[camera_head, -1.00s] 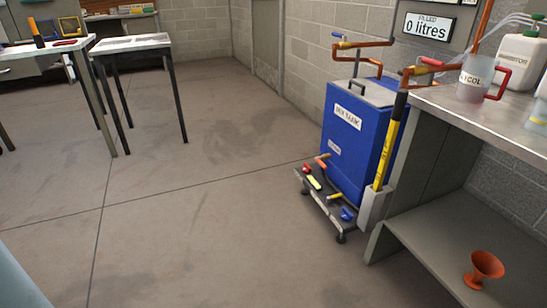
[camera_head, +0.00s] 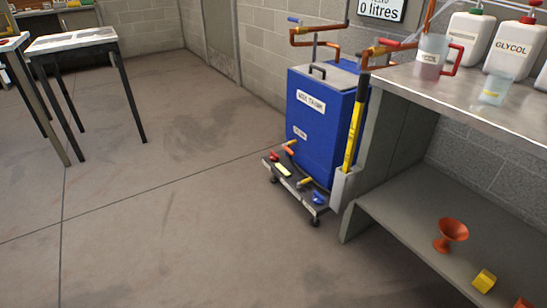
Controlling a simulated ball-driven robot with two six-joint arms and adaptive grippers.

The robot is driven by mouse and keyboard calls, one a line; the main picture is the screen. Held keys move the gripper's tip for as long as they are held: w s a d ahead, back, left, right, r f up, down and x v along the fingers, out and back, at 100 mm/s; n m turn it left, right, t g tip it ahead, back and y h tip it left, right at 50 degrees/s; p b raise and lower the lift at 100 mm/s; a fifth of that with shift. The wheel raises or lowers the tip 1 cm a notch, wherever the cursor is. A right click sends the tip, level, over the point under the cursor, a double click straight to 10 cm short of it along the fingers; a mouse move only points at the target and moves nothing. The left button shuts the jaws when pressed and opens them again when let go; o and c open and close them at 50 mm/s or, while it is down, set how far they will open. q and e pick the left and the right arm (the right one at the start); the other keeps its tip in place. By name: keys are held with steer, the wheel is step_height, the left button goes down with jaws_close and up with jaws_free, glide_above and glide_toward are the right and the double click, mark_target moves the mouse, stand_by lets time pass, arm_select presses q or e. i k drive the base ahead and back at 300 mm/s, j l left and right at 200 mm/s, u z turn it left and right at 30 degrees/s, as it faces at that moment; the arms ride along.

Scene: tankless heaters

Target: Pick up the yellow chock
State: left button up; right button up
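A small yellow block (camera_head: 484,281), which looks like the yellow chock, sits on the lower shelf of the bench at the bottom right of the head view. An orange funnel (camera_head: 451,233) stands on the same shelf, up and left of it. Part of another orange thing (camera_head: 522,303) shows at the bottom edge, cut off by the frame. Neither of my grippers is in view.
The grey lower shelf (camera_head: 405,238) lies under a metal worktop (camera_head: 455,98) holding a jug and bottles. A blue tank (camera_head: 318,120) on a low wheeled stand is left of the bench. Open concrete floor (camera_head: 170,220) fills the middle and left.

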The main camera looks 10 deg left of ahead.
mark_target(484, 280)
steer(key=z, duration=1.5)
